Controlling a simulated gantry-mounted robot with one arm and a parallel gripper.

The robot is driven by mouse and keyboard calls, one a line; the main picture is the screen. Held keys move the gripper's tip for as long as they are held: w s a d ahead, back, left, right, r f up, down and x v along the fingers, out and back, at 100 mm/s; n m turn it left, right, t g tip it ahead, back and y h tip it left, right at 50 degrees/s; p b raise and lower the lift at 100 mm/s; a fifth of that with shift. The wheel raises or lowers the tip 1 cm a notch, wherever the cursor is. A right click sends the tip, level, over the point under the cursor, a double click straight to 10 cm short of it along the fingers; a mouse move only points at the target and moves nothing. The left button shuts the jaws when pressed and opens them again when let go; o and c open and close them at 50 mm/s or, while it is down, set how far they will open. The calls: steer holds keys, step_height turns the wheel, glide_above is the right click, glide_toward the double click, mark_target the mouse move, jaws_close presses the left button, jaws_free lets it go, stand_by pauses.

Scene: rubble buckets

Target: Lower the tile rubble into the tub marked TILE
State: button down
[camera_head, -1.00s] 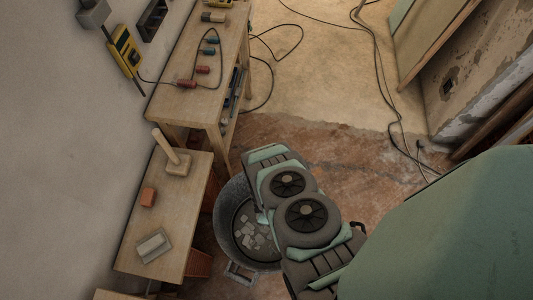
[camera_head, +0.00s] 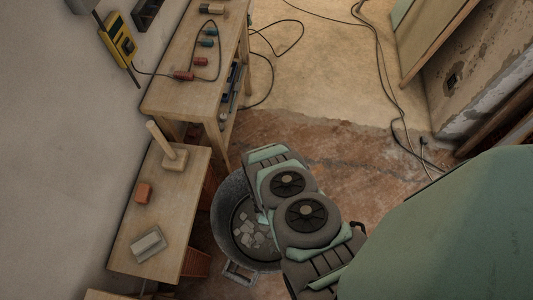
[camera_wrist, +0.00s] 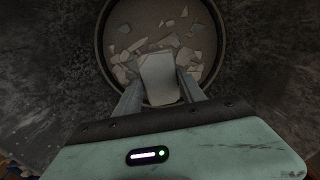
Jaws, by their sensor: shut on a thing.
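My gripper (camera_wrist: 160,82) is shut on a pale, flat piece of tile rubble (camera_wrist: 159,76), held between its two fingers. In the wrist view the piece is over the round opening of a dark tub (camera_wrist: 103,40), where several broken pale pieces (camera_wrist: 160,25) lie on the bottom. I cannot tell how far the held piece is above them. In the head view the dark tub (camera_head: 226,194) stands on the floor with pale fragments inside. My arm covers its right side and hides my fingers there. No TILE marking is readable.
Left of the tub is a low wooden bench (camera_head: 180,205) with a wooden mallet (camera_head: 172,157), a reddish block (camera_head: 143,192) and a grey-white block (camera_head: 148,244). A taller workbench (camera_head: 190,85) stands behind. Cables (camera_head: 385,80) cross the floor at the back right.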

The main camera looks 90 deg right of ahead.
step_height(320, 180, down, 8)
steer(key=b, duration=0.7)
steer(key=shift+r, duration=0.2)
stand_by(0.3)
steer(key=shift+f+b, duration=2.8)
steer(key=shift+b, duration=0.05)
stand_by(1.4)
stand_by(0.4)
steer(key=c, duration=0.6)
jaws_free()
steer(key=shift+r, duration=0.1)
step_height(320, 180, up, 11)
steer(key=p, duration=1.1)
